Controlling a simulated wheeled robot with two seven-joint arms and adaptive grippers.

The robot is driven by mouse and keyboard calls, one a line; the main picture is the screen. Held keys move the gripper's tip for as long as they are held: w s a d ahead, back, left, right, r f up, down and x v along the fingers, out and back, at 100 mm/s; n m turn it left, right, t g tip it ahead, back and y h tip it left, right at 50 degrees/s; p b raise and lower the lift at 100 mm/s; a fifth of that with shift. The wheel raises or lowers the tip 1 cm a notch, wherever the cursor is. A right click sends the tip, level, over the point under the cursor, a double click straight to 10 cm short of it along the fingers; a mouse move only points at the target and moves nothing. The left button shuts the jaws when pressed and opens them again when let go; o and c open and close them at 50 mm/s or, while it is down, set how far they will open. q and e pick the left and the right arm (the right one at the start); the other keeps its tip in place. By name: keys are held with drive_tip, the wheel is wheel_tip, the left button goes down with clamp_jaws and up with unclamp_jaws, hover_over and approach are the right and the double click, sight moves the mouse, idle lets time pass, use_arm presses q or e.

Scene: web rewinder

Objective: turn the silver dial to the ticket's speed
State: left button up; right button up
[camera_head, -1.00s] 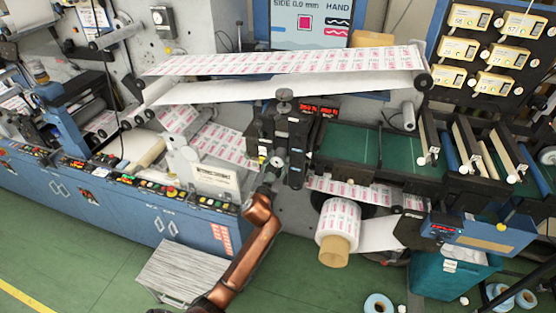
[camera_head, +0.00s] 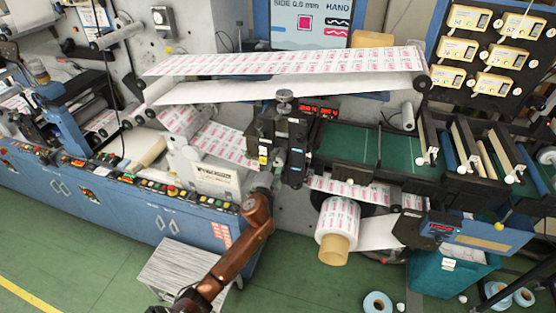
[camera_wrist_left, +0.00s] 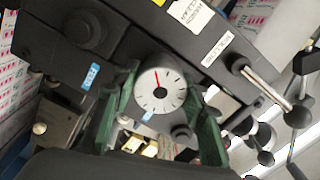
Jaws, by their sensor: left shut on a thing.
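The silver dial (camera_wrist_left: 160,90) shows in the left wrist view, with a round white face, black ticks and a red pointer aimed up and slightly left. My left gripper (camera_wrist_left: 160,85) has its green fingers on either side of the dial and is shut on it. In the head view my left gripper (camera_head: 277,164) is small, at the black unit in the middle of the machine, and the dial is hard to make out. A white printed tag (camera_wrist_left: 190,12) hangs above the dial; its text is too small to read. My right gripper is not in view.
A dark round knob (camera_wrist_left: 85,30) and levers (camera_wrist_left: 265,90) flank the dial. A printed roll (camera_head: 338,222) hangs below right.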

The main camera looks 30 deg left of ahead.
use_arm(q)
drive_tip(key=shift+m, duration=1.2)
drive_tip(key=o, duration=1.2)
drive_tip(key=shift+c, duration=0.2)
drive_tip(key=shift+s, duration=0.15)
drive_tip(key=v, duration=1.1)
drive_tip(key=shift+s, duration=0.4)
drive_tip(key=shift+f, duration=0.1)
